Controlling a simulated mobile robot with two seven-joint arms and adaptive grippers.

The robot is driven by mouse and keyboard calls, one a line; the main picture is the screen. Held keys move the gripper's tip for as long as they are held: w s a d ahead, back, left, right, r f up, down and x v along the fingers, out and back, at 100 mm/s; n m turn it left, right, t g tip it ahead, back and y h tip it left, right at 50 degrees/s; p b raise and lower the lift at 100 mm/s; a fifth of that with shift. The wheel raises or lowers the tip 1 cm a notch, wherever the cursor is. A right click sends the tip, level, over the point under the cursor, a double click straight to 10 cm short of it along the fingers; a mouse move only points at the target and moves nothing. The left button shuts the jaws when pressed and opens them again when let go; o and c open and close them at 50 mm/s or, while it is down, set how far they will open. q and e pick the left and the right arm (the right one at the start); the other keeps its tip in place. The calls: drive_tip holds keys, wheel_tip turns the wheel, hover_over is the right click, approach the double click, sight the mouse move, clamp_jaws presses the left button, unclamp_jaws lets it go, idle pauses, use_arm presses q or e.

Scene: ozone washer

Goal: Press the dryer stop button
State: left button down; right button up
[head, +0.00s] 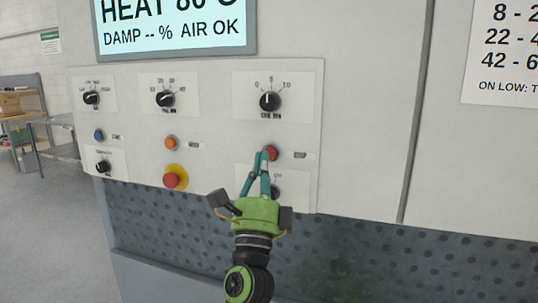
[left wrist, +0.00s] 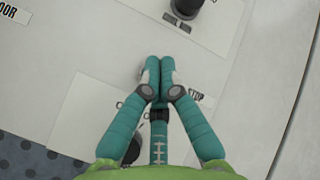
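The red stop button (head: 271,152) is on the right side of the white control panel (head: 222,92), with a small label (head: 300,155) to its right. In the left wrist view that label (left wrist: 202,96) reads "STOP", and the button is hidden behind my fingers. My left gripper (head: 266,152) has teal fingers shut together with nothing between them. Its fingertips overlap the left part of the button in the head view; I cannot tell whether they touch it. In the left wrist view the shut fingertips (left wrist: 160,68) are over the panel. My right gripper is out of view.
A black knob (head: 270,101) is above the button, and another (head: 276,190) is partly behind my fingers below. An orange button (head: 171,143), a red mushroom button (head: 174,178) on yellow and a blue button (head: 99,135) are to the left. A display (head: 175,50) is above.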

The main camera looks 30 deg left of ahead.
use_arm(q)
drive_tip(key=shift+w, duration=0.15)
drive_tip(key=shift+w+a, duration=0.1)
drive_tip(key=shift+w, duration=0.2)
drive_tip(key=shift+w+a+b, duration=0.1)
drive_tip(key=shift+w+b, duration=0.3)
idle(0.9)
drive_tip(key=shift+s, duration=0.1)
idle(0.3)
drive_tip(key=shift+s+d+p, duration=0.2)
drive_tip(key=shift+s+p, duration=0.15)
drive_tip(key=shift+s, duration=0.4)
drive_tip(key=shift+s, duration=0.1)
drive_tip(key=shift+s+d+p, duration=0.2)
drive_tip(key=shift+s+p, duration=0.05)
drive_tip(key=shift+s, duration=0.55)
drive_tip(key=shift+s+d+p, duration=0.2)
drive_tip(key=shift+s, duration=0.55)
drive_tip(key=shift+s+d+p, duration=0.2)
drive_tip(key=shift+s+p, duration=0.05)
drive_tip(key=shift+s, duration=0.55)
